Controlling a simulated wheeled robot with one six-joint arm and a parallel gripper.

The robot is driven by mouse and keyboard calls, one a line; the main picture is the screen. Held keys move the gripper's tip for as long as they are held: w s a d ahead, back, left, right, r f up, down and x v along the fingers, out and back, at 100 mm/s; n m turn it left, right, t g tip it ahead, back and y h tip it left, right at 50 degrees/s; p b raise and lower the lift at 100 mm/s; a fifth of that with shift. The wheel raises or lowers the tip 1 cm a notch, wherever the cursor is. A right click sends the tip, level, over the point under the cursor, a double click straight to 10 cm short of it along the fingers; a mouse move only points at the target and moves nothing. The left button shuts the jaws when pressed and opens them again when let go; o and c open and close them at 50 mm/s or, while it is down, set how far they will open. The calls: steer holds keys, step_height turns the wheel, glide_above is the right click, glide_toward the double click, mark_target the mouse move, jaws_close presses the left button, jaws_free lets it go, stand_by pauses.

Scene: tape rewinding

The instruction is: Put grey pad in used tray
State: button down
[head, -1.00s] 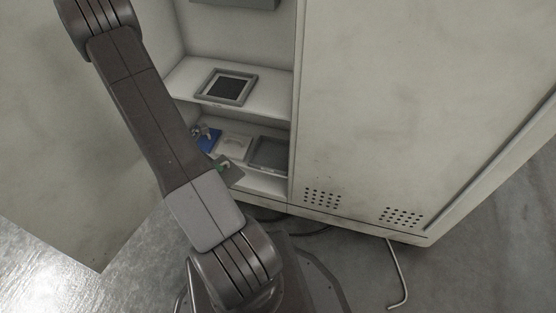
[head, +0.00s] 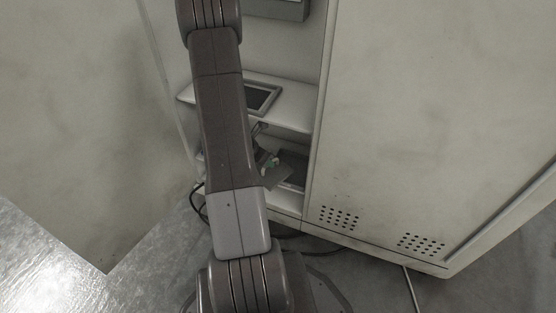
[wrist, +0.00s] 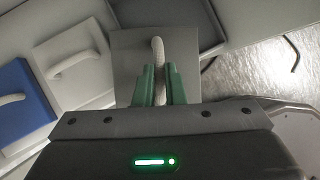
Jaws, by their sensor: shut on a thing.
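My gripper (wrist: 160,72) has its green fingers shut on the pale bar handle of the grey pad (wrist: 128,55), a flat square plate. In the head view the grey pad (head: 284,178) hangs tilted at the front of the lower shelf, with the green fingers of my gripper (head: 268,163) at its left. A dark grey tray (head: 297,162) lies behind and right of the pad, partly covered by it. This tray also shows at the top of the wrist view (wrist: 190,22). I cannot read any label saying which tray is the used one.
A white pad (wrist: 78,62) and a blue pad (wrist: 22,105) with handles lie left in the wrist view. A framed tray with a dark inside (head: 262,97) sits on the upper shelf (head: 288,118). The cabinet's right door (head: 430,110) stands close beside the opening.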

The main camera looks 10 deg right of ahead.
mark_target(283, 163)
steer(key=d, duration=0.1)
steer(key=w+d, duration=0.1)
steer(key=d, duration=0.2)
steer(key=shift+w+d, duration=0.35)
steer(key=shift+a+f+b, duration=0.25)
steer(key=shift+f+b, duration=0.35)
steer(key=shift+f, duration=0.15)
steer(key=shift+f, duration=0.1)
steer(key=shift+f, duration=0.15)
steer(key=c, duration=1.5)
jaws_free()
steer(key=shift+r, duration=0.3)
steer(key=s+a+p, duration=0.2)
steer(key=s+a, duration=0.2)
steer(key=a, duration=0.7)
steer(key=shift+s+a+r, duration=0.3)
steer(key=shift+a+r, duration=0.1)
steer(key=shift+r, duration=0.05)
